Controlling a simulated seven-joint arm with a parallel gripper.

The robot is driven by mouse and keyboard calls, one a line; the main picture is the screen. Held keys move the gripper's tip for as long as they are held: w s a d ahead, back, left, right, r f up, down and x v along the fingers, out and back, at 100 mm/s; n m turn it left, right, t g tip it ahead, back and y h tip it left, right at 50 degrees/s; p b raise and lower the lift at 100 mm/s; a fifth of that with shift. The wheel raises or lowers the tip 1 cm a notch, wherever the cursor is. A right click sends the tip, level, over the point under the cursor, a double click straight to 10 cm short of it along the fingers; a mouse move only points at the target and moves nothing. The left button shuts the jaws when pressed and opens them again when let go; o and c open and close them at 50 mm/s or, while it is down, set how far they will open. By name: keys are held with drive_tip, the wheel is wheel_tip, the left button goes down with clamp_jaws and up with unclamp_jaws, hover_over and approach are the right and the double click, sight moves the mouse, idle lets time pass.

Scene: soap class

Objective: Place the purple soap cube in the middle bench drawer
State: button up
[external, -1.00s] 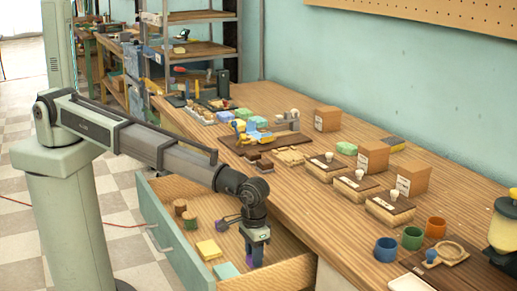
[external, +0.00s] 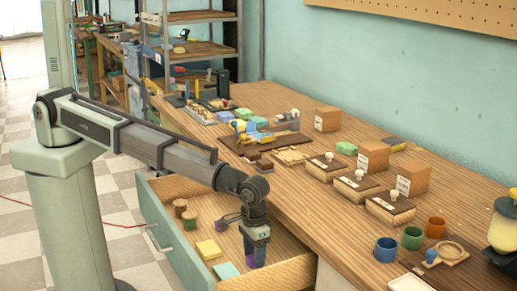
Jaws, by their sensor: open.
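The open bench drawer (external: 158,222) is pulled out below the bench top, with several small items inside. My gripper (external: 254,264) points down inside the drawer near its front right corner, with its fingers open. Purple (external: 248,246) shows at the fingers; this looks like the purple soap cube, largely hidden by the gripper. I cannot tell whether it touches the drawer floor. Another small purple item (external: 221,225) lies to the left of my gripper.
On the bench stand cardboard boxes (external: 373,157), a blue cup (external: 386,250), a green cup (external: 412,238) and an orange cup (external: 436,227).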

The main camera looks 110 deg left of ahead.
wheel_tip(320, 180, up, 12)
drive_tip(key=shift+f, duration=0.15)
idle(0.3)
